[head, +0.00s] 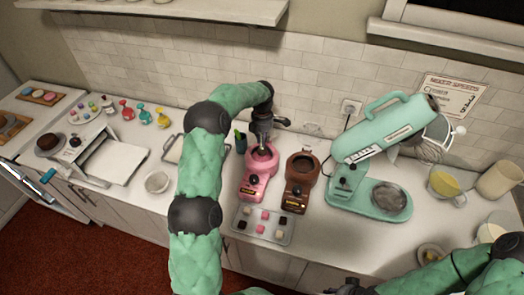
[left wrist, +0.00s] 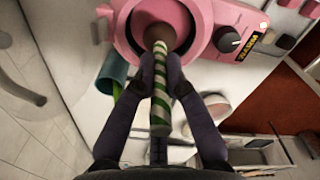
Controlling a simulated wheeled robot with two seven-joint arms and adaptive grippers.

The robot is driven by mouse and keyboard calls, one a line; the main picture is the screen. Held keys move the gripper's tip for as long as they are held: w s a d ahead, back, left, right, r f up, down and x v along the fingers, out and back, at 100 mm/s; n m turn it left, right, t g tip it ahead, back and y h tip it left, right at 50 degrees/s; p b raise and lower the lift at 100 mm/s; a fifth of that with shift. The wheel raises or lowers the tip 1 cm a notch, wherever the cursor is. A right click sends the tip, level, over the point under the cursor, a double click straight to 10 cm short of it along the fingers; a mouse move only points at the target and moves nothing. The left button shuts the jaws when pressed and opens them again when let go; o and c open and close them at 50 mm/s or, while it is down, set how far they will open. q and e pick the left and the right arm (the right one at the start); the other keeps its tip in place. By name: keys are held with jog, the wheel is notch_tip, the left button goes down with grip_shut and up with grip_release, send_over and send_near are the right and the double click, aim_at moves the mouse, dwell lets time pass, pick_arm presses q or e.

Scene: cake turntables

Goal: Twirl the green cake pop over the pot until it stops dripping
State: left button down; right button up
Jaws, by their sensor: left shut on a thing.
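My left gripper (head: 263,141) points down over the pink melting pot (head: 253,185) and is shut on the green-and-white striped stick (left wrist: 160,105) of the cake pop. In the left wrist view its fingers (left wrist: 161,78) close on both sides of the stick. The stick's far end points into the round opening of the pink pot (left wrist: 211,52).
A brown pot (head: 300,172) stands just right of the pink one. A tray (head: 250,232) of small pink, dark and cream pieces lies in front. A teal cup (head: 240,142) stands left of the pink pot, and a mint mixer (head: 375,160) stands to the right.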

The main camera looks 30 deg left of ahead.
pick_arm(q)
jog(key=shift+r+p, duration=1.25)
jog(key=shift+r, duration=1.3)
jog(key=shift+f, duration=0.2)
